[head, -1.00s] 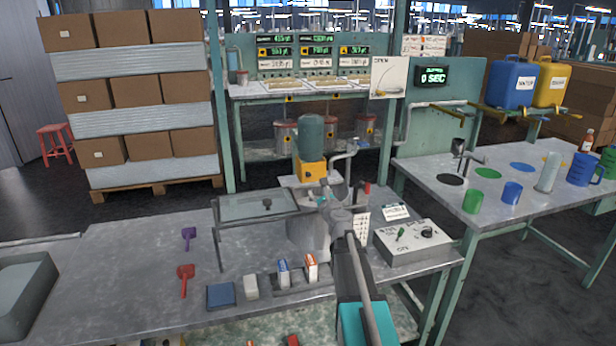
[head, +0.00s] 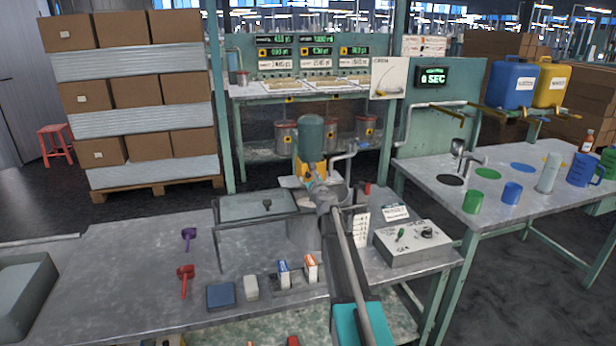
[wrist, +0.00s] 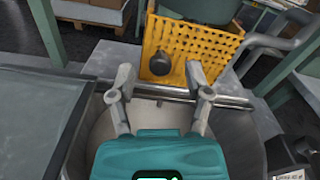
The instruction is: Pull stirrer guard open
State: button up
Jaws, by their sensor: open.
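The stirrer guard is a yellow perforated panel (wrist: 192,50) in the wrist view, with a dark round knob (wrist: 160,63) low on its front. In the head view only part of the yellow guard (head: 322,167) shows, below the grey-green stirrer motor (head: 311,138). My gripper (wrist: 160,78) is open, its two fingers pointing at the guard with the knob between and just beyond the tips. Nothing is held. In the head view my arm covers the knob and much of the guard. A grey round vessel (wrist: 100,125) lies beneath my gripper.
A hinged lid plate (head: 245,206) lies left of the vessel. A control box (head: 412,240) with a green switch stands to the right. A grey pipe (head: 350,152) runs right of the stirrer. Small boxes (head: 311,268) stand at the front.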

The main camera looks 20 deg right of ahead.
jog(key=shift+w+d, duration=0.15)
jog(key=shift+w, duration=1)
grip_shut()
